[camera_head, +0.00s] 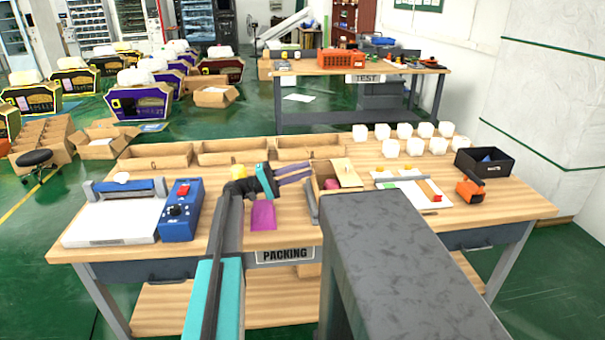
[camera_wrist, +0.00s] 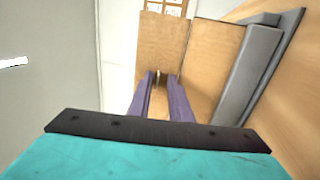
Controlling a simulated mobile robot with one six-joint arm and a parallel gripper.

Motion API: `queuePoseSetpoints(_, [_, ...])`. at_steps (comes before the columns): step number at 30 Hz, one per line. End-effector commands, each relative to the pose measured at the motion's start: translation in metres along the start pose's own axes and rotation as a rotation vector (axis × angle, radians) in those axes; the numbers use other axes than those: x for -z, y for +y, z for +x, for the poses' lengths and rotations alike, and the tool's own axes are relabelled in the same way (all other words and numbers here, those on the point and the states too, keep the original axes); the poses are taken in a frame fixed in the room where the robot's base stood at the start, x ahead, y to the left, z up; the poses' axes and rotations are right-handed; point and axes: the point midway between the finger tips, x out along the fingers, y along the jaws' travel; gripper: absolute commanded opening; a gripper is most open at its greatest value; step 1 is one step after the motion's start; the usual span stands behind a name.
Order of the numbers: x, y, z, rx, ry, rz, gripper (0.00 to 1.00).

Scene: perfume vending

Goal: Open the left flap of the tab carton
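The tab carton (camera_head: 347,172) stands on the packing table, light brown cardboard with a raised panel on its right and a round pink thing (camera_head: 332,184) at its front. My gripper (camera_head: 311,172) reaches from the left, its two purple fingers at the carton's upper left side. In the wrist view, brown carton panels (camera_wrist: 212,62) lie ahead of my gripper (camera_wrist: 162,78). The fingers are apart, with a small dark-edged slot or tab between their tips. I cannot tell whether they touch the carton, nor which panel is the left flap.
A grey bar (camera_wrist: 250,75) stands beside the carton panels. A magenta sheet (camera_head: 263,215) lies left of the carton. A blue control box (camera_head: 180,212) and sealer are further left. A white board (camera_head: 412,190), white cubes (camera_head: 390,148) and a black bin (camera_head: 483,162) are right.

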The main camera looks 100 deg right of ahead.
Motion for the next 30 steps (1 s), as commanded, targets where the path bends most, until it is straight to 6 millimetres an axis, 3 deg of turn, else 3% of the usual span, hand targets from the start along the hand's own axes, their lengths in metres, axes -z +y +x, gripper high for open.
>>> queuePoseSetpoints(14, [0.000, 0.006, 0.001, -0.003, 0.002, 0.003, 0.22])
queuePoseSetpoints(23, [0.000, 0.033, 0.008, -0.003, 0.001, 0.005, 0.22])
queuePoseSetpoints(30, [-0.023, 0.039, 0.005, -0.006, 0.000, 0.003, 0.22])
